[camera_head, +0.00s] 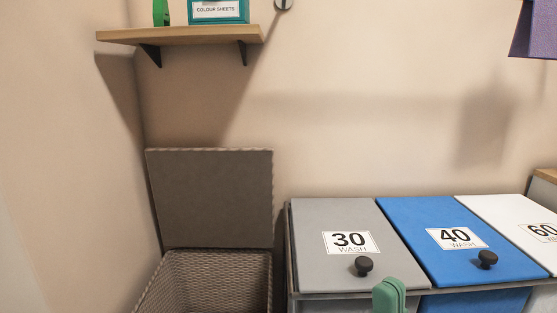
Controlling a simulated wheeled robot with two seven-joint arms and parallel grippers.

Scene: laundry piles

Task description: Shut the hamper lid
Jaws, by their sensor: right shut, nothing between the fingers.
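The hamper (178,281) is a grey-brown woven basket in the lower left corner, cut off by the bottom edge. Its lid (210,195) stands upright and open at the back, near the wall. The inside of the hamper is partly visible and its floor is out of view. My right gripper (389,294) shows as green fingertips at the bottom edge. It is shut and empty, to the right of the hamper and in front of the grey bin, apart from the hamper lid. My left gripper is not in view.
Right of the hamper stand a grey bin lid (318,218) marked 30, a blue one (429,217) marked 40 and a white one (500,208) marked 60, all closed. Black knobs (364,266) rise from the first two. A wooden shelf (180,34) hangs above the hamper.

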